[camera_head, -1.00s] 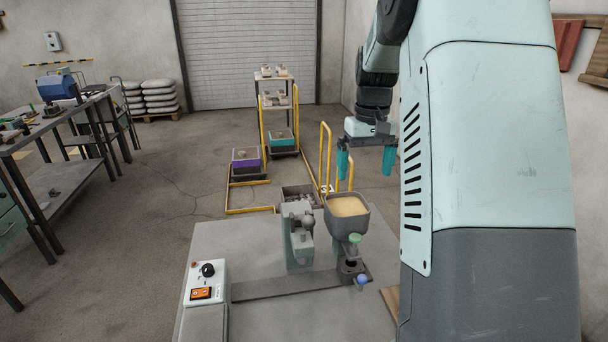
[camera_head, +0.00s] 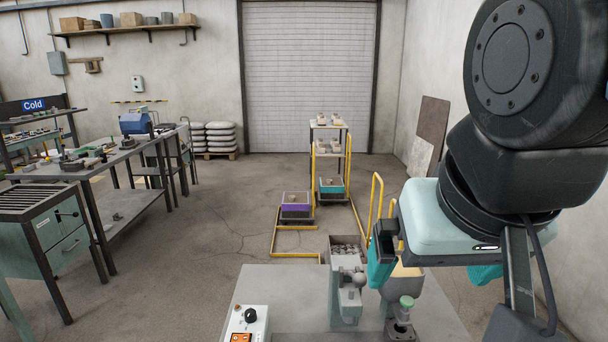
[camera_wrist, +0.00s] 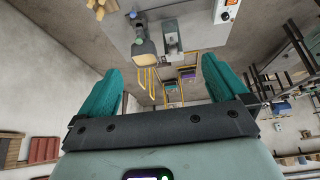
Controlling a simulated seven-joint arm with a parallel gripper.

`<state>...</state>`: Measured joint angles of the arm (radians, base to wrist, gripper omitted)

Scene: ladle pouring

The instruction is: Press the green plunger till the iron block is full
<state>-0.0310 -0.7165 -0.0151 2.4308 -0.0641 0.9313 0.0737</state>
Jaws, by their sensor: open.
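The green plunger (camera_head: 406,301) is a round green knob at the front of a grey hopper (camera_head: 432,300) on the worktable. A dark block (camera_head: 400,328) sits under the plunger, cut by the lower picture edge. It may be the iron block, but I cannot see how full it is. My gripper (camera_head: 433,268) is open and empty, with teal fingers spread. In the head view it overlaps the hopper, above and behind the plunger. The wrist view shows the hopper (camera_wrist: 146,47) beyond the open fingers, at a distance.
A grey clamp-like stand (camera_head: 346,290) stands left of the hopper. A control box (camera_head: 247,322) with a black knob and orange switch lies at the table's front left. Yellow rails (camera_head: 376,205) rise behind the table.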

